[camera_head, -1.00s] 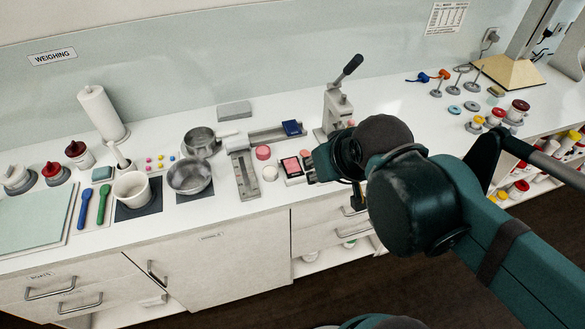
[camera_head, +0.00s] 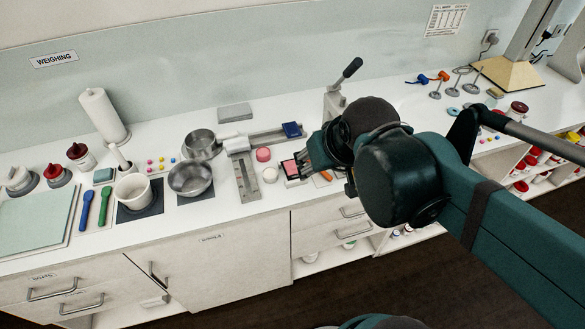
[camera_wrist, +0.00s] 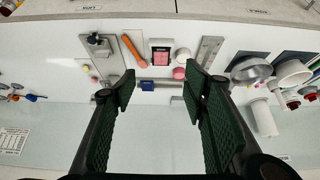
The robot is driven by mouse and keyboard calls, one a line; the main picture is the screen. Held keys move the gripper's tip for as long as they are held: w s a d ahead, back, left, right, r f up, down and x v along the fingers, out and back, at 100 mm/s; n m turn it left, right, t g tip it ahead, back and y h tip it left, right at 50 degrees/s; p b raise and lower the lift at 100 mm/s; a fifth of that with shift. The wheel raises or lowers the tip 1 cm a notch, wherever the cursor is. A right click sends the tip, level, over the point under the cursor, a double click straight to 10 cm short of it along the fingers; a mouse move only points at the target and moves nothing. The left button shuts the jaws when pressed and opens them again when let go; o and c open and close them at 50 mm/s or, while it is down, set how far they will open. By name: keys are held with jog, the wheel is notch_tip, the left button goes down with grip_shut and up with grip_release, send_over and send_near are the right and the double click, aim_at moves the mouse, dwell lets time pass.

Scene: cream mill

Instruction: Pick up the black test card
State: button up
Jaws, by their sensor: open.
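A small flat black-edged card with pink patches (camera_head: 290,169) lies on the white bench near its front edge; it is the only black card-like thing I can make out. In the wrist view the card (camera_wrist: 160,46) shows its dark border, beyond the fingertips and roughly between them in the picture. My gripper (camera_wrist: 161,88) is open and empty, its green ridged fingers wide apart. In the head view my gripper (camera_head: 306,157) is just right of the card and above the bench; its wrist hides part of the bench there.
An orange stick (camera_wrist: 133,50) lies beside the card. A white disc (camera_head: 270,174), a pink disc (camera_head: 263,154) and a metal rail (camera_head: 244,178) are to its left. A blue block (camera_head: 291,129) sits behind, and a lever press (camera_head: 335,101) stands behind my wrist.

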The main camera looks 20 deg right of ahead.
jog(key=w+g+p, duration=0.1)
jog(key=w+p, duration=0.1)
jog(key=w, duration=0.2)
jog(key=g+p, duration=0.5)
jog(key=p, duration=0.2)
send_over(293, 168)
notch_tip(293, 168, down, 13)
jog(key=shift+a+f, duration=0.15)
jog(key=shift+s+f, duration=0.1)
jog(key=shift+f, duration=0.05)
dwell(0.4)
jog(key=shift+f, duration=1.15)
jog(key=shift+f, duration=0.15)
jog(key=shift+f+p, duration=0.45)
jog(key=shift+f, duration=2)
